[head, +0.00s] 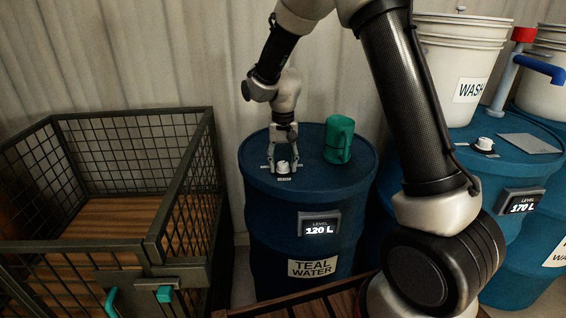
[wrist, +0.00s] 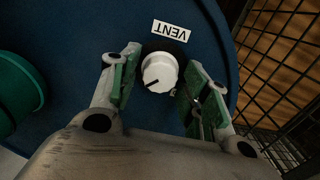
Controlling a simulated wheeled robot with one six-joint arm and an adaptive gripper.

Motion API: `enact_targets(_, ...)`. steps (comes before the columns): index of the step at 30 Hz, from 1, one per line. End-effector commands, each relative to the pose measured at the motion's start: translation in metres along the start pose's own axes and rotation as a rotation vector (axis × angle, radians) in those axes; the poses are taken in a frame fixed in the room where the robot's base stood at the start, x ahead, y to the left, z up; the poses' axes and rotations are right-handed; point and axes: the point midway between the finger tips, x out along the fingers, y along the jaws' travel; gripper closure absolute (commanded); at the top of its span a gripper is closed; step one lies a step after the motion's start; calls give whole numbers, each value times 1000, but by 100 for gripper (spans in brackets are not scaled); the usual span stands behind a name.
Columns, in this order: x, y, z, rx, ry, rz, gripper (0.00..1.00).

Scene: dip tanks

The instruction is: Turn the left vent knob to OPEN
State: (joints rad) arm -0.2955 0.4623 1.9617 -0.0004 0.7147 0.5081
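The left vent knob (head: 283,164) is a small white knob on top of the blue drum labelled TEAL WATER (head: 310,268). In the wrist view the knob (wrist: 160,71) shows a dark pointer line toward the lower left, with a VENT label (wrist: 170,31) beside it. My gripper (head: 286,165) is over the knob, pointing down. In the wrist view the green-padded fingers of my gripper (wrist: 157,80) stand on either side of the knob, with gaps between pads and knob. The position markings around the knob are mostly hidden or too small to read.
A teal jug (head: 339,139) stands on the drum lid, right of my gripper. A wire-mesh cart (head: 190,185) is at the left. A second blue drum (head: 520,200) at the right carries another white knob (head: 485,143), a grey plate (head: 529,143) and white buckets (head: 458,70).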

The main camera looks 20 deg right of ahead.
Motion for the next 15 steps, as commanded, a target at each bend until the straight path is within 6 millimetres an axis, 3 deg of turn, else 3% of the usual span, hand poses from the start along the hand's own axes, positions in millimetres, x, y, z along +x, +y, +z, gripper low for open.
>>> enact_targets(10, -1, 0, 0, -1, -2, 1, 45)
enact_targets(15, -22, 0, 0, -1, 1, -1, 45)
